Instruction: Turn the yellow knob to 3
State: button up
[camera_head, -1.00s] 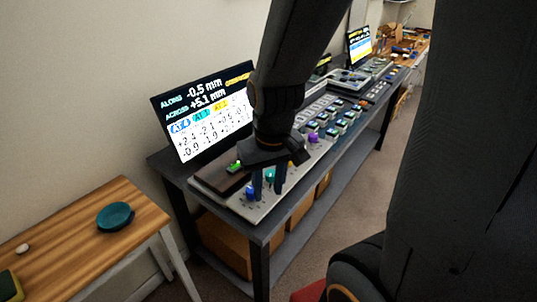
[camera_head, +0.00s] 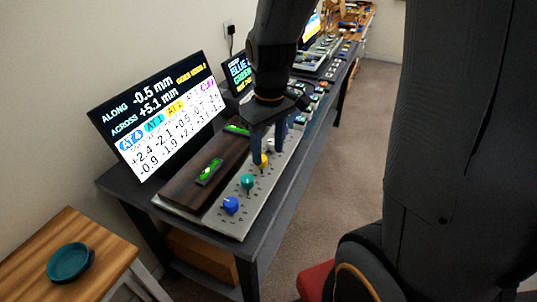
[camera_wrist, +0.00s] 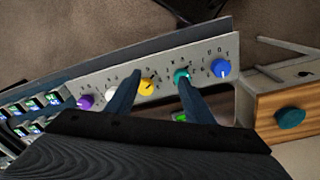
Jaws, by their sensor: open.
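The yellow knob (camera_head: 264,160) sits on the grey panel among other knobs, just below my gripper (camera_head: 268,150) in the head view. In the wrist view the yellow knob (camera_wrist: 147,87) lies between my two open, dark blue fingers, nearer the left one. My gripper (camera_wrist: 160,75) is open and empty. The head view does not show whether the fingers touch the knob.
Teal (camera_wrist: 181,76), blue (camera_wrist: 221,67), white (camera_wrist: 111,94) and purple (camera_wrist: 85,102) knobs stand in the same row. A screen (camera_head: 160,115) with numbers stands behind the panel. A wooden table (camera_head: 105,240) bears a teal dish (camera_head: 70,262).

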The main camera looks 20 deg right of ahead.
jog(key=w+n, duration=0.1)
jog(key=w, duration=0.1)
jog(key=w+n, duration=0.1)
jog(key=w, duration=0.1)
jog(key=w+f+n, duration=0.1)
jog(key=w+n, duration=0.1)
jog(key=w, duration=0.1)
jog(key=shift+d+g, duration=0.15)
jog(key=shift+g, duration=0.25)
jog(key=shift+f+p, duration=0.5)
jog(key=shift+f, duration=3.25)
jog(key=shift+c, duration=0.2)
jog(key=c, duration=1)
